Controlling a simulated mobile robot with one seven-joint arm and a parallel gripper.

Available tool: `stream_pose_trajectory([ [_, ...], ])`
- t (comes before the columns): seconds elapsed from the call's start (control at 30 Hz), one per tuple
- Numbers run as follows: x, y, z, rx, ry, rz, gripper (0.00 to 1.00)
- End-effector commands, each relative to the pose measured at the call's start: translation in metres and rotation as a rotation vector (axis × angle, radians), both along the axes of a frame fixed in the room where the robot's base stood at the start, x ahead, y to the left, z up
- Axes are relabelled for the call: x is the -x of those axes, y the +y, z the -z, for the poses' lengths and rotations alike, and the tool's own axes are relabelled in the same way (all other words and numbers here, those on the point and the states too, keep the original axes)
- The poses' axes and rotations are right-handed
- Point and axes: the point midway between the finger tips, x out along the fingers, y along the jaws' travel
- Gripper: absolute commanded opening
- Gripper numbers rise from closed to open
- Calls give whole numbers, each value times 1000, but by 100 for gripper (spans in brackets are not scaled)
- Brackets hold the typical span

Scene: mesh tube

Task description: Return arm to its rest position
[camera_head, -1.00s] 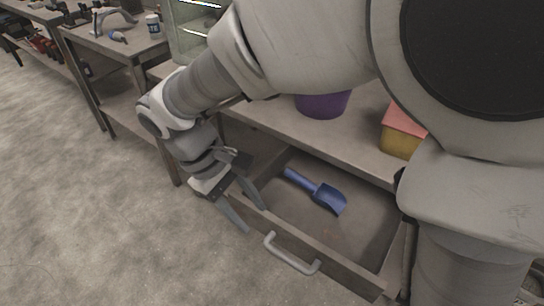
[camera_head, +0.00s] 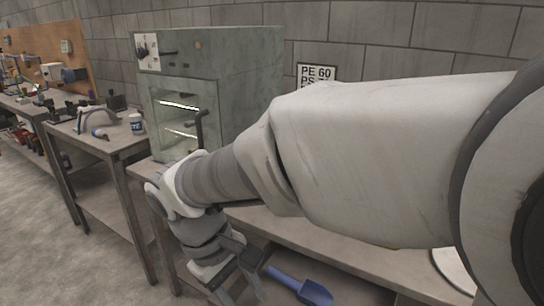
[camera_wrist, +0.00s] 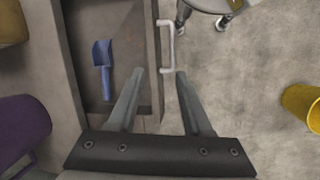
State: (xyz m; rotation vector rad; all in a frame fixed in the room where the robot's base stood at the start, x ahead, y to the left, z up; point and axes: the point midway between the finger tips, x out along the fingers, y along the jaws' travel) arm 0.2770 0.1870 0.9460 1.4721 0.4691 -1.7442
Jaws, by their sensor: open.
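My gripper (camera_wrist: 160,72) is open and empty in the wrist view, with its two fingers apart. Below its fingers is the front edge of an open drawer (camera_wrist: 135,20). A white drawer handle (camera_wrist: 166,45) lies past the fingertips, partly lined up between them, with nothing held. A blue scoop (camera_wrist: 103,65) lies in the drawer, left of the fingers. In the head view my arm reaches across the middle, the gripper (camera_head: 235,298) is at the bottom edge, and the scoop (camera_head: 302,287) is to its right.
A grey-green oven cabinet (camera_head: 215,80) stands on the bench behind my arm. A side table (camera_head: 95,140) with a cup is at left. In the wrist view, a purple container (camera_wrist: 20,130) is at left and a yellow bin (camera_wrist: 302,105) stands on open floor at right.

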Motion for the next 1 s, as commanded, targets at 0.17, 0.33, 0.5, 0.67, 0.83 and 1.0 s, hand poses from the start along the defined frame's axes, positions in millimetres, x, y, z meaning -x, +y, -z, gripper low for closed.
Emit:
stream_pose_trajectory([
  [0.17,-5,-53,-25,-117,-124,193,50],
  [0.33,-2,-98,-41,-228,-247,363,50],
  [0.5,8,-137,-53,-337,-380,526,50],
  [0.67,19,-166,-60,-430,-501,655,50],
  [0.83,31,-189,-65,-515,-622,767,50],
  [1.0,30,-187,-109,-514,-616,764,50],
])
